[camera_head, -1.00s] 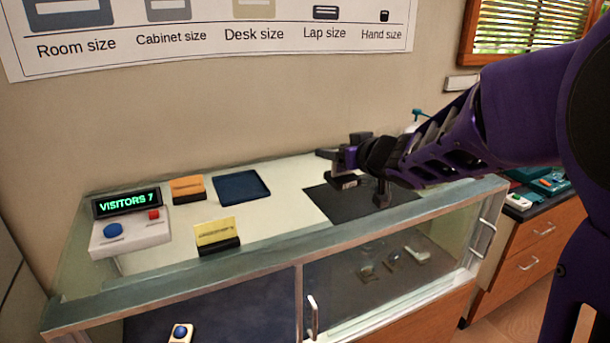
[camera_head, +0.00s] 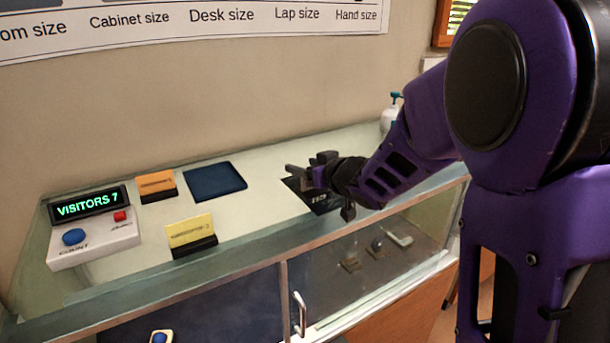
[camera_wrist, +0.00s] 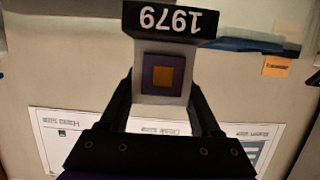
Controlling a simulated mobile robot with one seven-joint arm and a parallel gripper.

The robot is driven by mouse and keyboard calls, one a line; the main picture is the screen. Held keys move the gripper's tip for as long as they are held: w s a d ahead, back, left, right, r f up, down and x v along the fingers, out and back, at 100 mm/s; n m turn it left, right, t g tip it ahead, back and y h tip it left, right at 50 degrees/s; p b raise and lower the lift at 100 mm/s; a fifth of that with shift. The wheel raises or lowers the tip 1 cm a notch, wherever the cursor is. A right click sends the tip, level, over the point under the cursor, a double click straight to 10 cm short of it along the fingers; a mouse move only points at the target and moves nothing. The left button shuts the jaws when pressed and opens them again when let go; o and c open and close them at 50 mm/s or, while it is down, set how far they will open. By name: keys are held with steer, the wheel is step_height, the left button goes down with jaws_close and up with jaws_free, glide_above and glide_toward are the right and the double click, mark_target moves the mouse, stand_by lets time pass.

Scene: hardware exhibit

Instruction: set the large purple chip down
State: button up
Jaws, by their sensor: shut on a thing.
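The purple chip (camera_wrist: 162,73), a purple square with a gold centre, sits on a pale piece below a black block (camera_wrist: 170,20) marked 1979, upside down in the wrist view. My gripper (camera_wrist: 162,92) is shut on this piece, one dark finger on each side.
A blue tray (camera_head: 215,181), orange card (camera_head: 155,184), yellow card (camera_head: 190,230) and visitor counter box (camera_head: 95,245) stand on the counter to the left. A white bottle (camera_head: 390,115) stands behind my arm. Bare counter (camera_head: 255,205) lies between tray and mat.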

steer(key=shift+f, duration=0.65)
steer(key=shift+f, duration=0.2)
steer(key=o, duration=1.4)
steer(key=shift+r, duration=0.15)
steer(key=shift+r, duration=0.2)
steer(key=p+v, duration=0.1)
steer(key=v, duration=1.1)
